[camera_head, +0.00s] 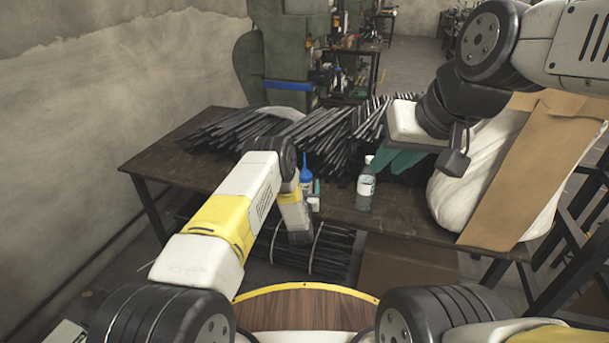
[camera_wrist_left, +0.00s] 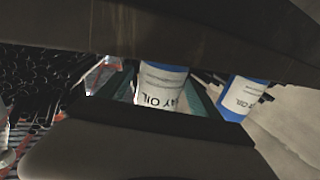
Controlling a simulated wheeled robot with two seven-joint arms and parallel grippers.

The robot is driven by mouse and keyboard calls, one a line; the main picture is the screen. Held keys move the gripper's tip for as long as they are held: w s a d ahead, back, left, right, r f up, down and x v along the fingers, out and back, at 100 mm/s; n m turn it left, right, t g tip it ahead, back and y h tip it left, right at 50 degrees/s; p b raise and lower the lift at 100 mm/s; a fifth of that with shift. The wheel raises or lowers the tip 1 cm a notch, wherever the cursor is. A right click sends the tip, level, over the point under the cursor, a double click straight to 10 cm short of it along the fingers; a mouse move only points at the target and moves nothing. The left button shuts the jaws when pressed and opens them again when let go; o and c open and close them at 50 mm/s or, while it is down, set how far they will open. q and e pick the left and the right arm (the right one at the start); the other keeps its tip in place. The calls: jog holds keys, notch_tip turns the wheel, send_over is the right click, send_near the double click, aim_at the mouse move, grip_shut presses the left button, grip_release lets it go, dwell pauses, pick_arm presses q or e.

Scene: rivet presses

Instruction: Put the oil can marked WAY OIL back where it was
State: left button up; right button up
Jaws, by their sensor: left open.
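In the head view a blue oil can (camera_head: 306,179) with a thin spout stands near the table's front edge, partly hidden by my left arm.
A clear bottle (camera_head: 366,187) stands right of the blue can. Piles of dark rods (camera_head: 330,135) cover the back of the table (camera_head: 155,165). A white sack (camera_head: 465,180) and a cardboard sheet (camera_head: 505,180) are at right. Bundled rods (camera_head: 325,255) lie below the table.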

pick_arm(q)
jog(key=shift+s+r, duration=0.1)
jog(key=s, duration=1.1)
jog(key=w+a+r+g+h, duration=0.1)
jog(key=w+a+r+g, duration=0.15)
jog(key=r, duration=0.95)
jog(key=w+a+r+g, duration=0.2)
jog(key=w+r, duration=0.1)
jog(key=r, duration=0.9)
jog(key=s+a+r+g, duration=0.2)
jog(key=s+a+r, duration=0.2)
jog(key=s+r, duration=0.75)
jog(key=s+a+r+g, duration=0.1)
jog(key=s+a+r, duration=0.1)
jog(key=s, duration=0.8)
jog(key=s+a+r+g, duration=0.2)
jog(key=s, duration=0.8)
jog(key=s+a+r+g, duration=0.1)
jog(key=s+r+g, duration=0.1)
jog(key=s, duration=0.8)
jog(key=shift+s+a, duration=0.15)
jog(key=shift+a, duration=0.25)
